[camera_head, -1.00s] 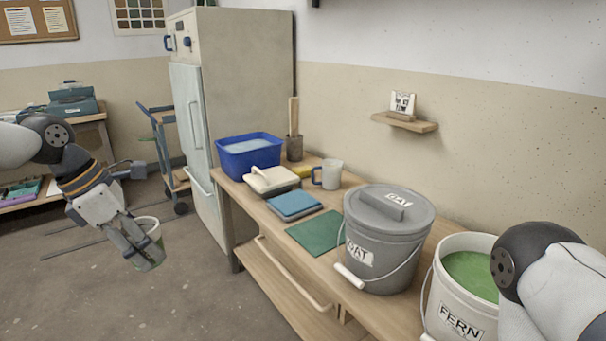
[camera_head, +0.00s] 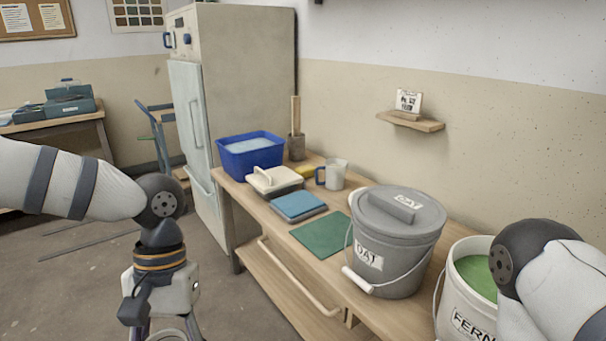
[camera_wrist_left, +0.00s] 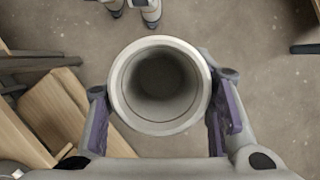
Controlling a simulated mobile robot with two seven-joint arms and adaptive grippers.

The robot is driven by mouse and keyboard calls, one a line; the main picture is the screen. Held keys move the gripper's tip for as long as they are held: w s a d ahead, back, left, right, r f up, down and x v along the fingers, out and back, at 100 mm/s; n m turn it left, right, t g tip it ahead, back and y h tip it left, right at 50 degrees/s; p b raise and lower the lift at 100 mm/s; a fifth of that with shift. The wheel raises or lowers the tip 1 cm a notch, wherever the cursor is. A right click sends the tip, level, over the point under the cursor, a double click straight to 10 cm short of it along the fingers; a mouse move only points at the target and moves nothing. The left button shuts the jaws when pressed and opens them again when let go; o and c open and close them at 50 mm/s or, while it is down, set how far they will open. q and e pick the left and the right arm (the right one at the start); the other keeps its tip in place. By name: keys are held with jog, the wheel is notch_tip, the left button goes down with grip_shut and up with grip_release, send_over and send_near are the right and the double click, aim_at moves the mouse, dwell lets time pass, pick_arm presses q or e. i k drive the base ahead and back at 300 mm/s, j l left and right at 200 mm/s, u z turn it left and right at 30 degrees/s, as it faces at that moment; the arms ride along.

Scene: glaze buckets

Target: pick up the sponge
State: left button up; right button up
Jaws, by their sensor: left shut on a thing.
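A small yellow block that looks like the sponge (camera_head: 305,171) lies on the workbench, partly hidden behind a cream-lidded box (camera_head: 273,181). My left gripper (camera_wrist_left: 160,112) is shut on a pale round cup (camera_wrist_left: 160,127), with a finger on each side of it. In the left wrist view I look down into the cup and its inside looks empty, though the bottom is dark. In the head view my left wrist is low at the left, over the floor and well away from the sponge. My right gripper is out of view; only my right arm shows.
A blue tub (camera_head: 250,158), a mug (camera_head: 332,176), blue cloths (camera_head: 298,206) and a green mat (camera_head: 321,233) crowd the workbench near the sponge. A lidded grey bucket (camera_head: 395,240) and an open FERN bucket (camera_head: 468,290) stand nearer. The floor at left is largely clear.

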aim_at(308, 172)
jog(key=i+j, duration=0.65)
jog(key=j, duration=0.3)
jog(key=i+j+z, duration=0.1)
jog(key=i+j, duration=0.55)
jog(key=j, duration=0.3)
